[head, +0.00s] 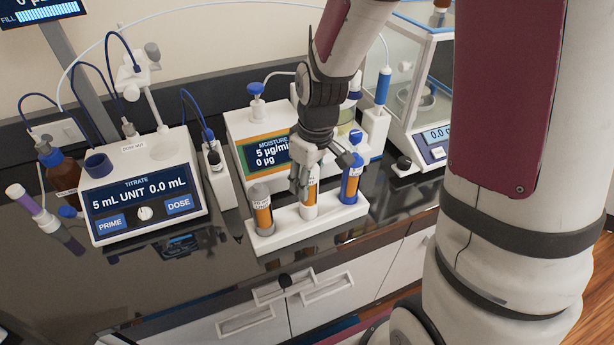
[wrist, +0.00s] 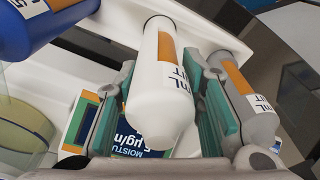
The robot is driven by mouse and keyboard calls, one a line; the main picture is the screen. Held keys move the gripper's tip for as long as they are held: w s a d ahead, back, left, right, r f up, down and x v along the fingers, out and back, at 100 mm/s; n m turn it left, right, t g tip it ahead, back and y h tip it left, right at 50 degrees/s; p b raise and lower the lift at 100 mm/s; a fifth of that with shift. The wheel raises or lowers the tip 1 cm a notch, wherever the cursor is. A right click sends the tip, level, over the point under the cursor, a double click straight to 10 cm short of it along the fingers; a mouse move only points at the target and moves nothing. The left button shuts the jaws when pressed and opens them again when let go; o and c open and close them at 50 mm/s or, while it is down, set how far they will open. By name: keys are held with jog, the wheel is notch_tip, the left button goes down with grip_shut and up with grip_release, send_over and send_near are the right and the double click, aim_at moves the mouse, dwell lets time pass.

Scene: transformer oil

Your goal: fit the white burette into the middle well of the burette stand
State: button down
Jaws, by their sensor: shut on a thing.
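The white burette (head: 309,200) stands upright at the middle of the white burette stand (head: 285,238), between the grey and blue burettes. My gripper (head: 314,174) comes down from above and is shut on it. In the wrist view the white burette (wrist: 160,85) lies between the two green-padded fingers. Its lower end meets the stand at a dark ring, in or right at the middle well; I cannot tell how deep it sits. The fingers hide part of its sides.
The grey burette (head: 262,210) stands in the left well and the blue burette (head: 351,182) in the right well, both close to my fingers. Behind are the moisture meter (head: 240,128) and the titrator (head: 145,190). The dark bench at front left is clear.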

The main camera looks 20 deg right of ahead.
jog(key=shift+f+b, duration=0.35)
jog(key=shift+f, duration=0.7)
jog(key=c, duration=1)
grip_release()
jog(key=r, duration=0.7)
jog(key=s+r, duration=0.1)
jog(key=r, duration=0.2)
jog(key=shift+d+r, duration=0.3)
jog(key=shift+d, duration=0.05)
jog(key=shift+s+r, duration=0.15)
jog(key=shift+r, duration=0.5)
